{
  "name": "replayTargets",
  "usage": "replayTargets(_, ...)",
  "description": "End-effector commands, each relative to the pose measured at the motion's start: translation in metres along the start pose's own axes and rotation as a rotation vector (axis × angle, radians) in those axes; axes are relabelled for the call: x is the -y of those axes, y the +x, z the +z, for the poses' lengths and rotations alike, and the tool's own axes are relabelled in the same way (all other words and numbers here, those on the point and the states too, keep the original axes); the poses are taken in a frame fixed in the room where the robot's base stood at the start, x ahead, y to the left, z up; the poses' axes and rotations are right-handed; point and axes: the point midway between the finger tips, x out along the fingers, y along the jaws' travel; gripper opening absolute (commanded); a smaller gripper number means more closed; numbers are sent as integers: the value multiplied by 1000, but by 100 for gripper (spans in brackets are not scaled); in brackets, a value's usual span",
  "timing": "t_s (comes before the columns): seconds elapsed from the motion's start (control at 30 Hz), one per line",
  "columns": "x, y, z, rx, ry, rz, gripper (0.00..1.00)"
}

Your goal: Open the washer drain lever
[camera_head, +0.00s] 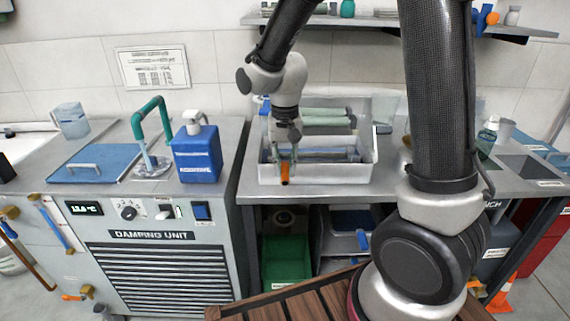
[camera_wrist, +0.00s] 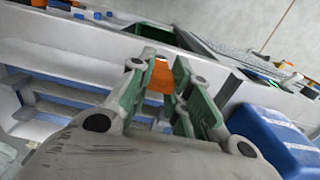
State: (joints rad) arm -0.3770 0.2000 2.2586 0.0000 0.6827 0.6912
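The washer (camera_head: 352,172) is a pale open tub with blue and green rollers in it, on the grey bench right of the damping unit. An orange piece, which looks like the drain lever (camera_head: 285,172), is at its front wall. My gripper (camera_head: 287,160) points down at this wall. In the wrist view the two green-padded fingers (camera_wrist: 162,85) are close together, with the orange lever (camera_wrist: 158,78) filling the gap between their tips. The gripper appears shut on it. The lever's base and pivot are hidden by the fingers.
A blue additive bottle (camera_head: 197,150) stands left of the washer and shows close beside the fingers in the wrist view (camera_wrist: 270,135). A green bin (camera_head: 286,259) sits below the bench. A wooden slatted surface (camera_head: 290,303) lies in front.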

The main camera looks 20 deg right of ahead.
Motion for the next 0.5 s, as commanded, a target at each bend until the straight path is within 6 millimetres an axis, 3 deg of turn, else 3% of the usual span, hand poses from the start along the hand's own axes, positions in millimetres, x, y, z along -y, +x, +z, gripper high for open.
replayTargets(0.5,9,1,0,0,-5,124,0)
